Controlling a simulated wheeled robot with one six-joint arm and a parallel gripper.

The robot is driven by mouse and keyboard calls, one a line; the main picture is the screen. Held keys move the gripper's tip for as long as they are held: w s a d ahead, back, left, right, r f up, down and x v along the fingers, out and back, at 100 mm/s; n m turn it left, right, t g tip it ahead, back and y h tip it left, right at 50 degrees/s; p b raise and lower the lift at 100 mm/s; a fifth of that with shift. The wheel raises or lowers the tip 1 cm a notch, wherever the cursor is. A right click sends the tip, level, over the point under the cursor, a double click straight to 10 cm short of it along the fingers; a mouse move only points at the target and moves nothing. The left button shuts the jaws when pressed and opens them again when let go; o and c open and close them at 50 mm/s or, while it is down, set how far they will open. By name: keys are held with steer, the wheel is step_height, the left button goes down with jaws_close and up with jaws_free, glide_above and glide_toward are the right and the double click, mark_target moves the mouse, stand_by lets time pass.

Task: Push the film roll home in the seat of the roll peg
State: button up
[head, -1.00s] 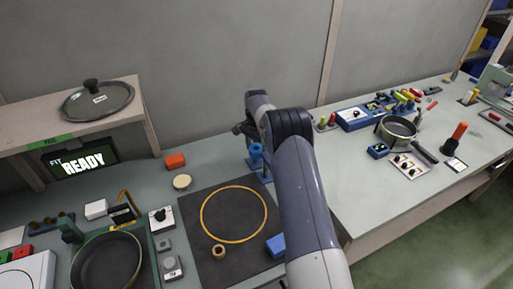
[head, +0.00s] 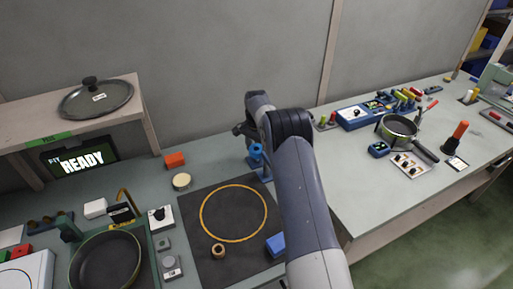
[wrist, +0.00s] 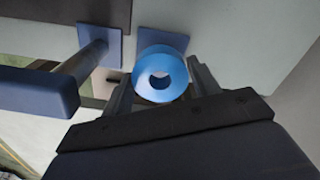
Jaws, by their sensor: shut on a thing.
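The film roll (wrist: 147,65), a bright blue ring with a dark hole, sits between the two fingers of my gripper (wrist: 161,84) in the wrist view. My gripper is shut on it. The roll also shows small in the head view (head: 257,151), beside my wrist at the back of the table. In the wrist view a blue square plate (wrist: 165,37) lies behind the roll and is partly covered by it. It looks like the base of the roll peg, but the peg itself is hidden. I cannot tell how deep the roll sits.
A dark post (wrist: 88,60) on another blue plate carries a blue bar (wrist: 35,92) close left of my gripper. A dark mat (head: 200,255) with an orange ring, a tan roll (head: 218,251) and a blue block (head: 275,245) lie in front. The wall is close behind.

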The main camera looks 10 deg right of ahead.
mark_target(257, 154)
steer(key=shift+f+b, duration=1.15)
steer(key=shift+f, duration=0.7)
steer(key=o, duration=1)
steer(key=shift+c, duration=0.2)
steer(key=shift+r, duration=0.1)
step_height(257, 154, up, 11)
steer(key=b, duration=0.1)
steer(key=shift+f, duration=0.2)
step_height(257, 154, down, 11)
steer(key=shift+r+p, duration=0.2)
steer(key=shift+p, duration=0.35)
steer(key=shift+r, duration=0.3)
